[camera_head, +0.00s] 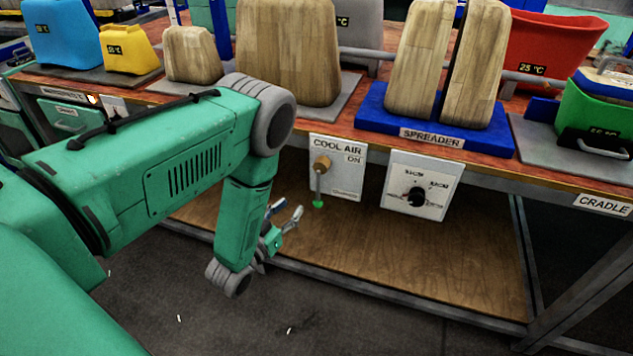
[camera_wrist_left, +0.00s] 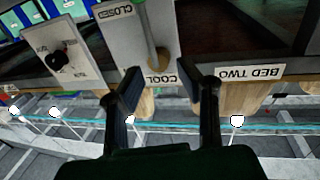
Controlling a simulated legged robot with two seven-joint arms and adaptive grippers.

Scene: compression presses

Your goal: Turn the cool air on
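The white COOL AIR panel (camera_head: 347,178) hangs on the front of the bench, with ON printed near its upper right. A brass fitting (camera_head: 322,164) on it carries a thin lever that points down and ends in a green tip (camera_head: 318,204). My left gripper (camera_head: 287,211) is open and empty, just left of and slightly below the lever, apart from it. In the left wrist view, which is upside down, the panel (camera_wrist_left: 125,45) and lever (camera_wrist_left: 153,35) show beyond my two spread fingers (camera_wrist_left: 168,80). My right gripper is out of view.
A dial panel (camera_head: 421,186) with a black knob hangs just right of the COOL AIR panel. Wooden blocks (camera_head: 287,52) and the blue SPREADER base (camera_head: 440,127) stand on the bench above. A wooden lower shelf (camera_head: 400,255) lies below. A BED TWO label (camera_wrist_left: 250,73) shows in the wrist view.

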